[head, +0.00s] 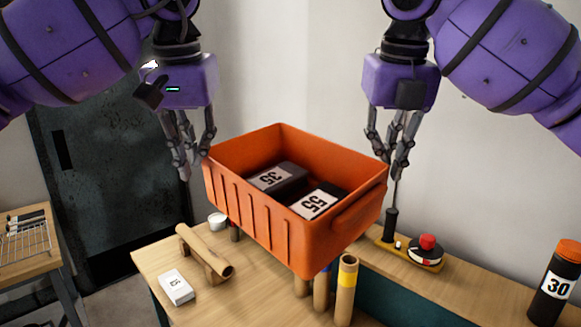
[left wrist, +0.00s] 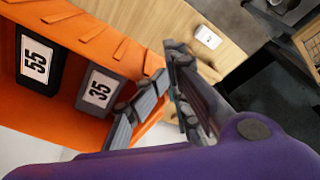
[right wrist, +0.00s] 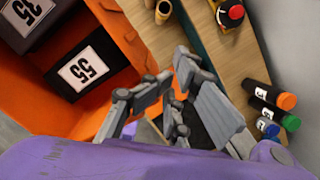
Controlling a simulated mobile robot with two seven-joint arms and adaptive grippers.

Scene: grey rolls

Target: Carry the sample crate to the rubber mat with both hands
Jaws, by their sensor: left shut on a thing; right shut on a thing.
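The orange sample crate (head: 245,205) is in the air above the wooden table, turned with one corner towards me. It holds two dark blocks labelled 35 (head: 270,178) and 55 (head: 315,204). My left gripper (head: 191,165) is shut on the crate at its left end; the left wrist view shows the ribbed orange wall (left wrist: 70,22) beside the fingers. My right gripper (head: 398,165) is shut on the crate at its right end, and the crate (right wrist: 118,42) also shows in the right wrist view. I cannot make out the rubber mat.
Below the crate, cardboard tubes (head: 346,285) stand upright. A tube on a stand (head: 205,250) and a white box (head: 176,287) are at the left. A red-button device (head: 427,248) and a black bottle labelled 30 (head: 555,287) are at the right.

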